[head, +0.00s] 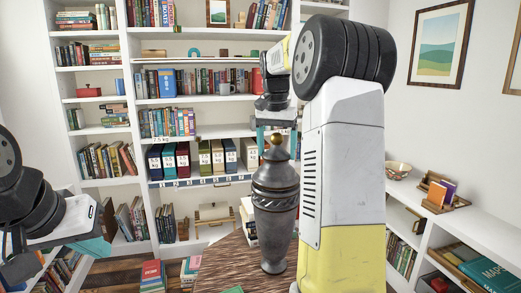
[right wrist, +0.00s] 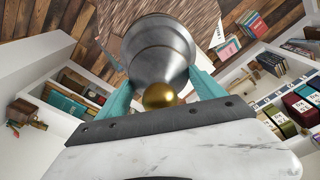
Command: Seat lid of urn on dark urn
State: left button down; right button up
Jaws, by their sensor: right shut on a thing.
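The dark urn (head: 275,232) stands upright on a round wooden table, with a patterned band around its shoulder. Its lid (head: 277,155), a dark dome with a gold knob (head: 277,139), is directly over the urn's top and looks upright. I see no clear gap between them, but cannot tell whether the lid is fully seated. My right gripper (head: 277,137) comes from above, its teal fingers shut on the lid. In the right wrist view the gold knob (right wrist: 160,95) sits between the fingers. My left gripper (head: 92,248) is at the lower left, away from the urn; its jaw opening is unclear.
The wooden table top (head: 222,268) is partly hidden by my right arm.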

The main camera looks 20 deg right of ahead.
aim_at(276, 134)
jog(key=shift+f, duration=0.55)
dwell(0.7)
jog(key=o, duration=1.8)
jog(key=shift+s+a+r, duration=0.15)
jog(key=shift+r, duration=1.5)
jog(key=shift+s+a+r, duration=0.1)
jog(key=shift+r, duration=1.5)
jog(key=shift+s+a+r, duration=0.15)
jog(key=shift+r, duration=1.5)
jog(key=shift+s+r, duration=0.1)
jog(key=shift+r, duration=0.45)
